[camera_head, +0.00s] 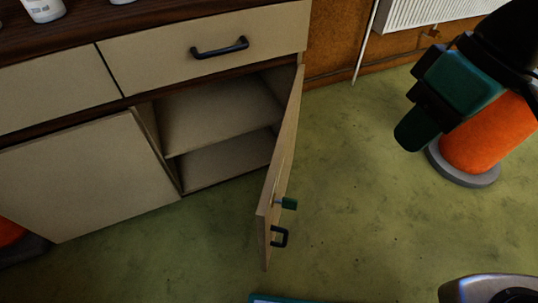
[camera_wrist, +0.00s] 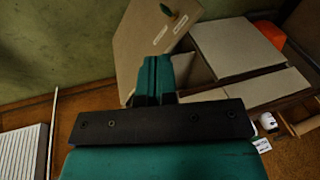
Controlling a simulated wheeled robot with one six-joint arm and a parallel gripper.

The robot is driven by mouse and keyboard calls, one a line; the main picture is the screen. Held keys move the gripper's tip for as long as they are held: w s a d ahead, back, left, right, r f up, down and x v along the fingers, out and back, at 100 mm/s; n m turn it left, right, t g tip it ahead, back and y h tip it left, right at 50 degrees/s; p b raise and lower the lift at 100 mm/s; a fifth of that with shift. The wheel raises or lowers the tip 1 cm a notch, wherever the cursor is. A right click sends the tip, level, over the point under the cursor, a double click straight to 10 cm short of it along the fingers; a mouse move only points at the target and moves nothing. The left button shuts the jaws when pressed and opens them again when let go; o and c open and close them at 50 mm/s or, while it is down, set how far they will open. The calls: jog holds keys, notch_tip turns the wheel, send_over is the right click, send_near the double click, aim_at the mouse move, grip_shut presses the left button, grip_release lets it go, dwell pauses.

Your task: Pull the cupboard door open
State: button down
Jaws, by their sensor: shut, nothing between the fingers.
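The cupboard door (camera_head: 279,185) stands wide open, swung out from the cabinet, and two shelf spaces (camera_head: 222,115) show behind it. My gripper (camera_head: 408,133) is in the air to the right of the door, well apart from the handle. Its green fingers (camera_wrist: 154,78) are shut with nothing between them. In the wrist view, the door (camera_wrist: 140,45) lies beyond the fingers and is partly hidden by them.
A closed drawer with a dark handle (camera_head: 220,48) is above the opening, and a closed panel (camera_head: 88,178) is to its left. White containers (camera_head: 44,9) stand on top. A radiator (camera_head: 420,12) is on the back wall. Green floor (camera_head: 350,200) is clear right of the door.

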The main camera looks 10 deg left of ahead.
jog(key=w+a+r+n+g+h+p, duration=0.1)
jog(key=w+a+r+n+h+p, duration=0.15)
jog(key=w+a+p, duration=0.6)
jog(key=a+f+n+h+p, duration=0.3)
jog(key=a+f+n+p, duration=0.15)
jog(key=a, duration=0.85)
jog(key=s+a+f+n+t+h+p, duration=0.1)
jog(key=s+a+f+n+h+p, duration=0.2)
jog(key=a+f, duration=0.45)
jog(key=s+d+f+m, duration=0.1)
jog(key=s+d+f, duration=0.1)
jog(key=d+f, duration=0.6)
jog(key=shift+d+f+y+p, duration=0.2)
jog(key=shift+f+y+p, duration=0.2)
jog(key=shift+f, duration=0.65)
